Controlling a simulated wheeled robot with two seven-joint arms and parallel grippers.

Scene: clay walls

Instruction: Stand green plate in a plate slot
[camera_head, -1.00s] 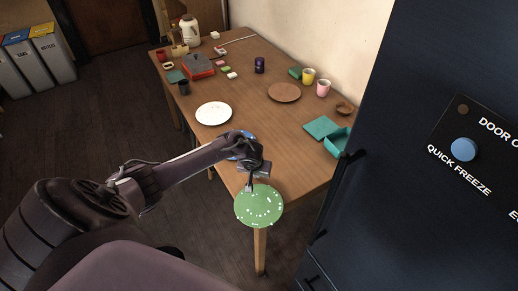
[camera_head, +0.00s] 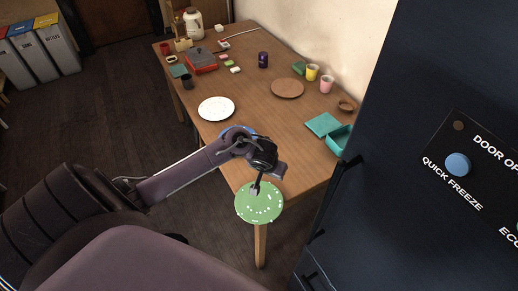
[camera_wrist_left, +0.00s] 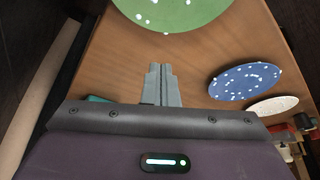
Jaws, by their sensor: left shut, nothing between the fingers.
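The green plate (camera_head: 262,207) with white specks is at the table's near corner in the head view. It also shows at the top of the left wrist view (camera_wrist_left: 172,10), cut off by the frame. My left gripper (camera_head: 256,190) is over the plate's far part in the head view; whether it touches the plate is unclear. In the wrist view its fingers (camera_wrist_left: 164,68) are together and empty, with the plate beyond their tips. I cannot make out a plate slot. My right gripper is out of view.
A blue speckled plate (camera_wrist_left: 246,82) and a white plate (camera_head: 216,108) lie on the wooden table (camera_head: 262,118). A brown plate (camera_head: 287,88), a teal box (camera_head: 340,138) and cups stand farther off. A dark cabinet (camera_head: 430,90) rises at the right.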

